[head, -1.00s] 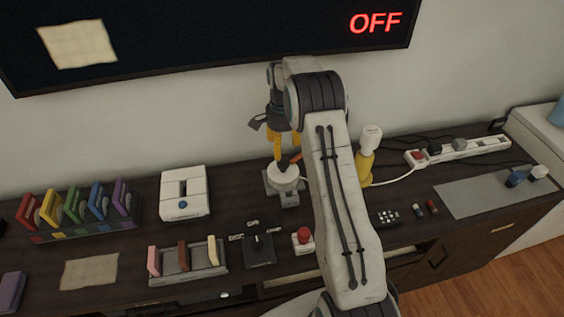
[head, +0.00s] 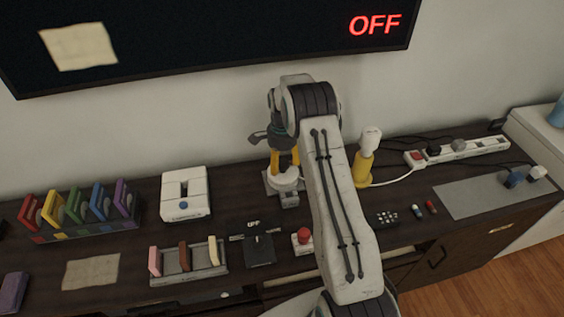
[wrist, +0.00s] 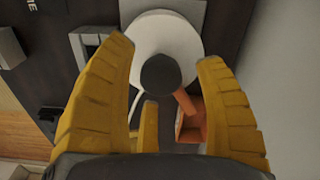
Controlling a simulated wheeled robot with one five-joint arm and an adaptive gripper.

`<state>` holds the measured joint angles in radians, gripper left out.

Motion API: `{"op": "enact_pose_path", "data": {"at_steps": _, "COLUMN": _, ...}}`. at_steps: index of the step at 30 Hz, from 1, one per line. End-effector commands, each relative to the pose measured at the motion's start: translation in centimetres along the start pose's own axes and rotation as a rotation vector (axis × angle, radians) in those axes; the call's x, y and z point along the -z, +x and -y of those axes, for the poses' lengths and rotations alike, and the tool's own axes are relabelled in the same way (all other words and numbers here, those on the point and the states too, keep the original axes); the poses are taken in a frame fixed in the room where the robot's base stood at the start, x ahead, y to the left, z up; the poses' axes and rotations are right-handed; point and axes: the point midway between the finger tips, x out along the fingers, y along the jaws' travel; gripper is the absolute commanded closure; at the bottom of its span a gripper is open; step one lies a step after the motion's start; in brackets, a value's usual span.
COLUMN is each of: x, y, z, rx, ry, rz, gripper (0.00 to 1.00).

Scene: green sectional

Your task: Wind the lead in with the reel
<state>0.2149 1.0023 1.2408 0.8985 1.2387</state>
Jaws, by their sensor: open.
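The reel (head: 284,183) is a white drum on a grey base, on the dark cabinet top near the wall. In the wrist view, the white drum (wrist: 166,38) carries an orange crank arm (wrist: 186,103) with a dark round knob (wrist: 161,75). My gripper (head: 284,162) is open above the reel. In the wrist view its yellow fingers (wrist: 165,55) stand apart on either side of the knob, with no clear contact.
A yellow and white upright object (head: 366,158) stands just right of my arm. A red button box (head: 303,240), a black switch box (head: 259,249) and a white box (head: 184,194) stand nearby. Plugs (head: 515,178) lie on a grey mat (head: 470,196). The screen (head: 220,35) hangs above.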

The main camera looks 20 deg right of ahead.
Motion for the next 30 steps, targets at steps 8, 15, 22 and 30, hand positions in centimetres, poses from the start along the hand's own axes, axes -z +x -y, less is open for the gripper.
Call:
{"op": "enact_pose_path", "data": {"at_steps": 8, "x": -0.01, "y": 0.77, "z": -0.02, "rx": 0.000, "ry": -0.001, "rz": 0.000, "gripper": 0.36}}
{"op": "enact_pose_path", "data": {"at_steps": 15, "x": -0.01, "y": 0.76, "z": -0.02, "rx": 0.000, "ry": -0.001, "rz": 0.000, "gripper": 0.38}}
{"op": "enact_pose_path", "data": {"at_steps": 22, "x": 0.00, "y": 0.75, "z": -0.01, "rx": 0.000, "ry": -0.001, "rz": 0.000, "gripper": 0.59}}
{"op": "enact_pose_path", "data": {"at_steps": 30, "x": -0.05, "y": 0.75, "z": 0.01, "rx": 0.000, "ry": -0.002, "rz": 0.000, "gripper": 0.83}}
